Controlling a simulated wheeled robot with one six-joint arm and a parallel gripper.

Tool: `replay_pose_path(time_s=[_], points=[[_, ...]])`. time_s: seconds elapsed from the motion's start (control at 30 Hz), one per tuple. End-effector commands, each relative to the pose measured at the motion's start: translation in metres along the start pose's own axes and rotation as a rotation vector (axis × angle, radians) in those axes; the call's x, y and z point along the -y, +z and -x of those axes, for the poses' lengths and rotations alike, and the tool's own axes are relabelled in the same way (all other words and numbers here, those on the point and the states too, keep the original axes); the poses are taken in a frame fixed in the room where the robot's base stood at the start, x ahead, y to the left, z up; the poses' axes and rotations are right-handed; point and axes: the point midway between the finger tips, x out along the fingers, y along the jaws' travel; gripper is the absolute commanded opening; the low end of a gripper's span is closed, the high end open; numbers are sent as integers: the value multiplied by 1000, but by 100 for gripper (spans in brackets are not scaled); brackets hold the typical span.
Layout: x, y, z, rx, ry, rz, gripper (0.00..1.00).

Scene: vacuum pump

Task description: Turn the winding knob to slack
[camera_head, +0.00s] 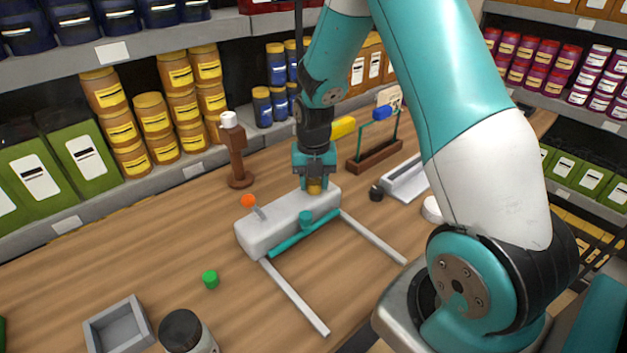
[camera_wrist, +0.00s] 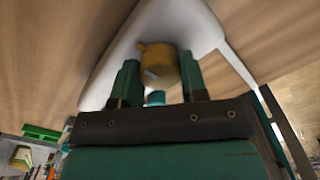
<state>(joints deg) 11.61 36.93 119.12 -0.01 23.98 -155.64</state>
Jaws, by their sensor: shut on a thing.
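The winding knob looks to be a yellow knob (camera_head: 314,187) on top of the right end of a white rounded housing (camera_head: 265,228). My gripper (camera_head: 314,180) points down over that end, its fingers on the knob. In the wrist view the yellow knob (camera_wrist: 162,68) sits between the two teal fingers of my gripper (camera_wrist: 158,72), which are shut on it. A small nub sticks out on the knob's left side there. The fingers partly hide the knob in the head view. No slack mark can be made out.
The housing carries a lever with an orange ball (camera_head: 248,201), a teal bar (camera_head: 305,234) along its front and two grey rails (camera_head: 296,298). A brown post (camera_head: 236,155) stands behind left. A black knob (camera_head: 376,192) and a grey tray (camera_head: 408,180) are close right.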

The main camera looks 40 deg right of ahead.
Motion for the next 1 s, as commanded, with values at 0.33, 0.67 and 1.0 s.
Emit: replay_pose_path(time_s=[0.33,0.67,1.0], points=[[-1,2,2,6,3,6,16],[0,1,1,3,1,4,65],[-1,1,29,8,3,4,65]])
